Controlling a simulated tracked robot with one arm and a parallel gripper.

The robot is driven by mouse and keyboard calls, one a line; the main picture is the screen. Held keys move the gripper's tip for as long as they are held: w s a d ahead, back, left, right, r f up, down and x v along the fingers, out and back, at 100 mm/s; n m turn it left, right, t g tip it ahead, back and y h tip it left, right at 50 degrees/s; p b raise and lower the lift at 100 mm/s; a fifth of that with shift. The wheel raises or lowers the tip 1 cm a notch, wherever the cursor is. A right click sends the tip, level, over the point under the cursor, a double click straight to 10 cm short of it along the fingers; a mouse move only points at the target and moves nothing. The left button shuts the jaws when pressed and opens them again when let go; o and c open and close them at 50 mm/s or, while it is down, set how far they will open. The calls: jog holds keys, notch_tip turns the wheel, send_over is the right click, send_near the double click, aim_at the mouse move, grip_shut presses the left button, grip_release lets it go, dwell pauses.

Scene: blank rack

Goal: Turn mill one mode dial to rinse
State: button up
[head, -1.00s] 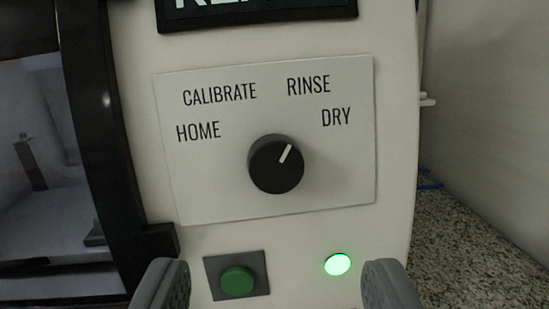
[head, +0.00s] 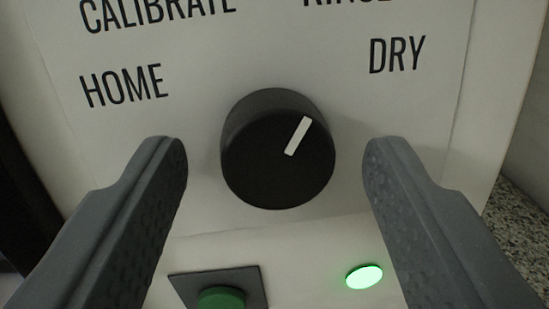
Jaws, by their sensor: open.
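The mode dial (head: 262,165) is a round black knob with a white pointer line (head: 298,136) on a pale label plate (head: 330,60). The pointer tilts up and to the right, toward the RINSE label, which is cut off at the top edge. The labels HOME (head: 124,86), CALIBRATE (head: 157,12) and DRY (head: 397,55) stand around the dial. My gripper (head: 275,165) is open, with one finger on each side of the dial. A gap shows between each finger and the knob.
A green push button (head: 221,297) on a dark square plate sits below the dial at left. A lit green lamp (head: 364,277) is below at right. A speckled surface (head: 515,225) shows at the right edge.

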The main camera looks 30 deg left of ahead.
jog(key=c, duration=1)
jog(key=shift+b, duration=0.35)
jog(key=shift+f+n+b, duration=0.15)
jog(key=shift+n+b, duration=0.5)
jog(key=shift+n, duration=0.05)
jog(key=shift+n+y+b, duration=0.3)
jog(key=shift+n+b, duration=0.25)
jog(key=shift+n, duration=0.15)
jog(key=shift+r, duration=0.2)
jog(key=o, duration=1)
